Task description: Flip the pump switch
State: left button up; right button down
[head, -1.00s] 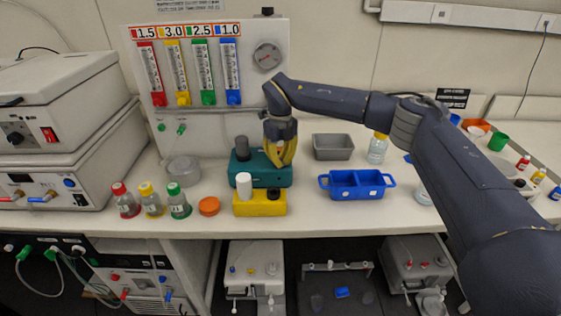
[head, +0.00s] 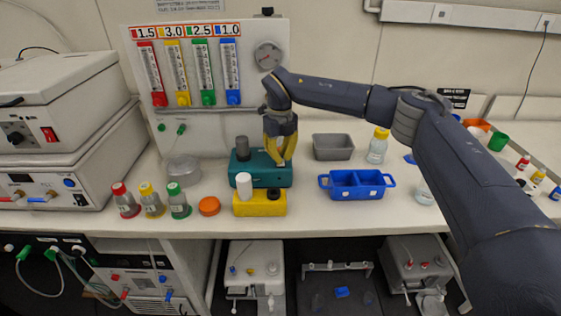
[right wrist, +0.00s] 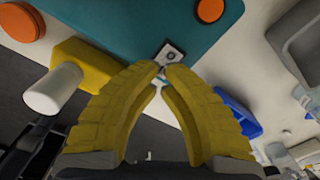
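The teal pump box (head: 250,178) stands on the bench, behind a yellow block, with a dark grey cylinder on its top left. In the right wrist view its teal top (right wrist: 120,22) carries a small pale switch plate (right wrist: 171,50) with a dark centre. My right gripper (head: 281,164) points down at the right part of the teal box. In the right wrist view its yellow fingertips (right wrist: 162,68) are nearly together, just beside the plate. I cannot tell if they touch the switch. My left gripper is not in view.
The yellow block (head: 260,208) with a white cylinder and black knob sits in front. Capped bottles (head: 151,200) and an orange lid (head: 209,206) are to its left. A blue tray (head: 356,194) and grey bin (head: 333,147) stand to the right. The flowmeter panel (head: 215,125) rises behind.

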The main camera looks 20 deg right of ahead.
jog(key=shift+r, duration=2.35)
